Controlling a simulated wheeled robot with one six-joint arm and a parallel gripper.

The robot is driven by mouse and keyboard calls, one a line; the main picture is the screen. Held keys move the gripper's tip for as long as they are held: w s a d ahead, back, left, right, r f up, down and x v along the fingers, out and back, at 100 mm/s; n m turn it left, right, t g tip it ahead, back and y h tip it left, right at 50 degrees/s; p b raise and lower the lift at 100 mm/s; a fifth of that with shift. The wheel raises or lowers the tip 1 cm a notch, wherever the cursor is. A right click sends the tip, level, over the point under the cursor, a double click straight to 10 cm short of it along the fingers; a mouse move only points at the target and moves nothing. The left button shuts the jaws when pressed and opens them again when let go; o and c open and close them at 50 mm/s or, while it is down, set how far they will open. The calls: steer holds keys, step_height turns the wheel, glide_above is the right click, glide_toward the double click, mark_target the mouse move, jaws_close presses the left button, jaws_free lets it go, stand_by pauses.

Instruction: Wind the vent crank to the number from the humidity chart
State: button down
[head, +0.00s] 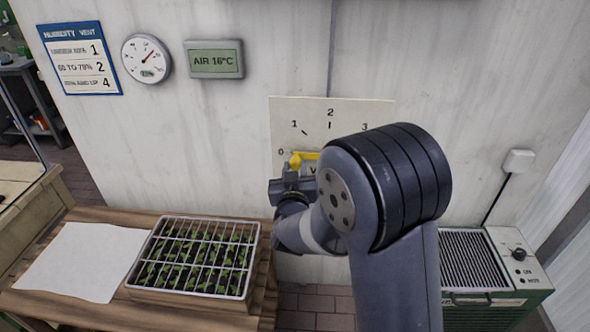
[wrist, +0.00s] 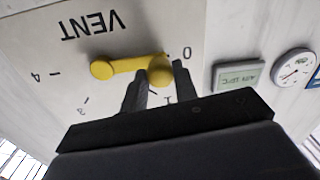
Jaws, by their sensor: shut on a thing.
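The yellow crank (wrist: 128,67) is on a white panel (head: 384,112) marked VENT, with 0, 1, 2 and 3 showing in the head view; the wrist view also shows 4. My gripper (wrist: 161,74) is shut on the crank's round knob, one finger each side. The crank arm points toward the 0 side, close to 0. In the head view my arm hides most of the crank (head: 296,160). The blue-edged humidity chart (head: 80,60) gives 1 for the lowest range, 2 for up to 79%, and 4 for the top. The round gauge (head: 147,58) has its needle toward upper right; its small digits are unclear.
A grey display (head: 214,60) reads AIR 16°C. A seedling tray (head: 160,288) under a white grid and a blank sheet (head: 80,260) lie on a wooden table below left. A green heater-like unit (head: 490,262) stands at right. Bare wall surrounds the panel.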

mark_target(305, 152)
steer(key=shift+b, duration=0.35)
steer(key=shift+r+m+b, duration=0.5)
steer(key=shift+m+b, duration=0.4)
steer(key=shift+b, duration=0.2)
steer(key=r+m+b, duration=0.1)
steer(key=m+b, duration=0.1)
steer(key=shift+d+r+m+b, duration=0.3)
steer(key=shift+r+b, duration=0.05)
steer(key=shift+b, duration=0.05)
steer(key=d+r+m+b, duration=0.5)
steer(key=m+b, duration=0.5)
steer(key=m, duration=0.4)
steer(key=shift+s+d+r+h, duration=0.2)
steer(key=shift+d+h, duration=0.1)
steer(key=shift+d, duration=0.9)
